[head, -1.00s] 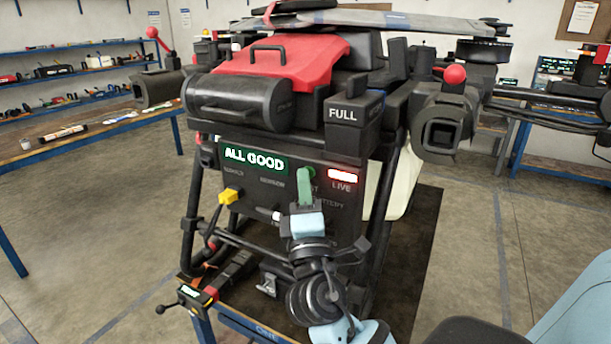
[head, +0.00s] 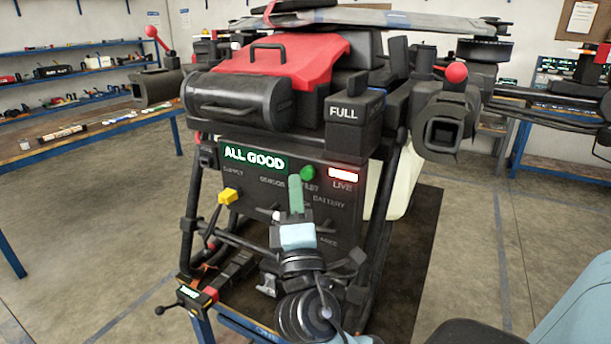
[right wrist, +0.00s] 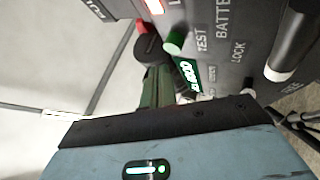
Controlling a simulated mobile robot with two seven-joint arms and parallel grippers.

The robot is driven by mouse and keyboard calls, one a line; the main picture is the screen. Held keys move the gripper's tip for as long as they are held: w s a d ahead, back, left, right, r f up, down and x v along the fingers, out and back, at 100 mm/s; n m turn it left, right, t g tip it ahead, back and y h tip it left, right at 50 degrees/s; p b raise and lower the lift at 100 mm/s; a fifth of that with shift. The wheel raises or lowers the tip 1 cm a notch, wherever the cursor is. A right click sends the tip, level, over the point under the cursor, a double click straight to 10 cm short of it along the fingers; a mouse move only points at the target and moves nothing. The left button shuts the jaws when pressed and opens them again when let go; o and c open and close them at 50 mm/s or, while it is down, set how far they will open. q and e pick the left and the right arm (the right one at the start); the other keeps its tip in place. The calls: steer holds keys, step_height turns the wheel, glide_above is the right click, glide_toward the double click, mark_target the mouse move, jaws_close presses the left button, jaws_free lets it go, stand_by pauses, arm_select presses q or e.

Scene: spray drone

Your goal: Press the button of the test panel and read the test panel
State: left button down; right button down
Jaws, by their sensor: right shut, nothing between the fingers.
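The test panel (head: 262,180) is the dark front face of the drone, with TEST, SENSOR, BATTERY and other labels. Its lit green display (head: 255,158) reads ALL GOOD and shows partly in the right wrist view (right wrist: 185,76). The round green button (head: 307,173) sits right of the display, near the TEST label; it also shows in the right wrist view (right wrist: 174,43). My right gripper (head: 296,182), with green fingers, is shut and empty, just below and left of the button in the picture; the button shows clear of it. My left gripper is not in view.
A box marked FULL (head: 354,122) juts out above. The drone's arms spread at both sides. A workbench (head: 90,127) stands left; floor between is clear.

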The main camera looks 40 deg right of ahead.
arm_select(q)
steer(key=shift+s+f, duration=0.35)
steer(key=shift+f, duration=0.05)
arm_select(e)
steer(key=a, duration=0.1)
steer(key=s+a, duration=0.1)
steer(key=a, duration=0.1)
steer(key=shift+s+a, duration=0.3)
steer(key=shift+a, duration=0.05)
stand_by(0.4)
